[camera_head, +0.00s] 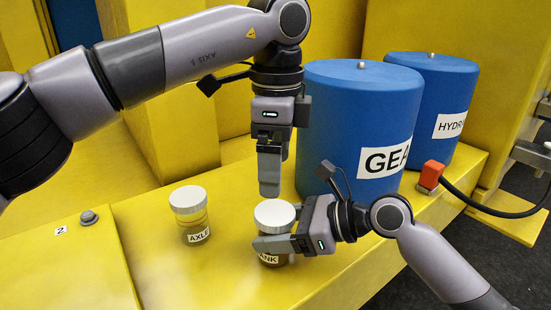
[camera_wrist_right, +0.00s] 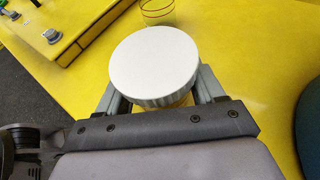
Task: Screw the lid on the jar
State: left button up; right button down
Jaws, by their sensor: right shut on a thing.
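A jar (camera_head: 275,259) with a label ending in "ANK" stands upright on the yellow surface. A white lid (camera_head: 274,213) sits on its top and looks level; I cannot tell how tight it is. My right gripper (camera_head: 268,243) is shut around the jar's side, below the lid. In the right wrist view the lid (camera_wrist_right: 155,62) shows from above, between the two fingers (camera_wrist_right: 158,88). My left gripper (camera_head: 269,192) points down just above and behind the lid, apart from it. Its fingers overlap in this view, so its opening is unclear.
A second lidded jar (camera_head: 192,222) labelled "AXLE" stands to the left. A large blue "GEAR" drum (camera_head: 340,105) and a blue "HYDR" drum (camera_head: 440,90) stand behind on the right. A red block (camera_head: 431,176) with a black cable lies near the edge. Bare yellow surface lies in front.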

aim_at(275, 212)
pick_arm(q)
jog(key=shift+f, duration=4.05)
jog(key=c, duration=1.1)
jog(key=shift+m, duration=1.6)
jog(key=o, duration=1.2)
jog(key=shift+c, duration=0.2)
